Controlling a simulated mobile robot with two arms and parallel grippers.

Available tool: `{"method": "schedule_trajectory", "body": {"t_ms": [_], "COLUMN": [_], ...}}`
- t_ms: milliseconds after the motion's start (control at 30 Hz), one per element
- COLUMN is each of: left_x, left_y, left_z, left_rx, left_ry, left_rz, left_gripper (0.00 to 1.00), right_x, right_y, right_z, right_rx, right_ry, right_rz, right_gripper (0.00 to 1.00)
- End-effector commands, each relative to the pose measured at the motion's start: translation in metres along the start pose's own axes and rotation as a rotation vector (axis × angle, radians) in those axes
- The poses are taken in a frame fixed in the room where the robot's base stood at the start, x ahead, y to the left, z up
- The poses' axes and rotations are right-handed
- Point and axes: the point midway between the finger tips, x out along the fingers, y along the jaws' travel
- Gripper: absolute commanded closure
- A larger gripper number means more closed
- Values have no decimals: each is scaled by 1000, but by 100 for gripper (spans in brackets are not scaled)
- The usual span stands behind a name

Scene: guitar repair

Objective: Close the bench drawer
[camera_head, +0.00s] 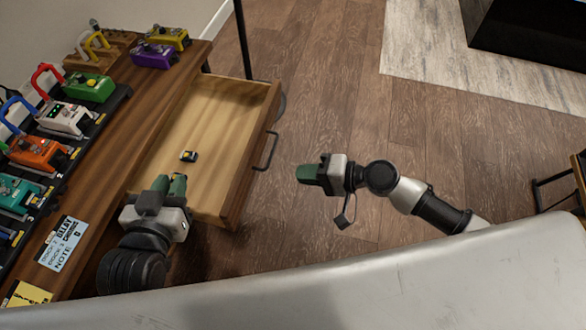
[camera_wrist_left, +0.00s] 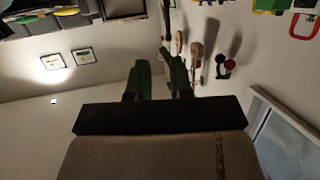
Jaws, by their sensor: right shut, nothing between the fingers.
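The wooden bench drawer (camera_head: 213,120) is pulled out from the bench (camera_head: 150,110). Its front panel (camera_head: 246,165) faces right and carries a dark bar handle (camera_head: 268,151). A small black and yellow object (camera_head: 188,156) lies on the drawer floor. My right gripper (camera_head: 304,173) is shut and empty, to the right of the handle and apart from it in the picture. My left gripper (camera_head: 170,183) is over the near end of the drawer, with a narrow gap between its green fingers, also visible in the left wrist view (camera_wrist_left: 162,75). It holds nothing.
Several colourful pedals, such as a green one (camera_head: 89,88) and a purple one (camera_head: 153,56), stand on the bench and a black board. A blue label (camera_head: 62,243) lies near them. Wooden floor (camera_head: 335,90) is clear right of the drawer. A pale surface (camera_head: 400,285) spans the foreground.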

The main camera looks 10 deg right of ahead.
Motion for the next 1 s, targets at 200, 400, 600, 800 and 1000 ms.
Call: {"method": "schedule_trajectory", "body": {"t_ms": [200, 400, 600, 800, 1000], "left_x": [1, 2, 2, 2, 2], "left_y": [1, 2, 2, 2, 1], "left_z": [-4, -13, -10, -9, -9], "left_rx": [0, -1, -1, -1, -1], "left_ry": [37, 98, 74, 70, 70], "left_rz": [2, 6, 4, 4, 4], "left_gripper": [79, 79, 79, 79, 79], "right_x": [48, 88, 112, 119, 119], "right_y": [-1, -3, -11, -12, -12], "right_z": [0, 0, 1, 1, 1], "right_rx": [-2, -5, -3, -4, -3], "right_ry": [-1, -2, -3, -1, -2], "right_rz": [-3, -2, -1, 0, 0], "right_gripper": [100, 100, 100, 100, 100]}}
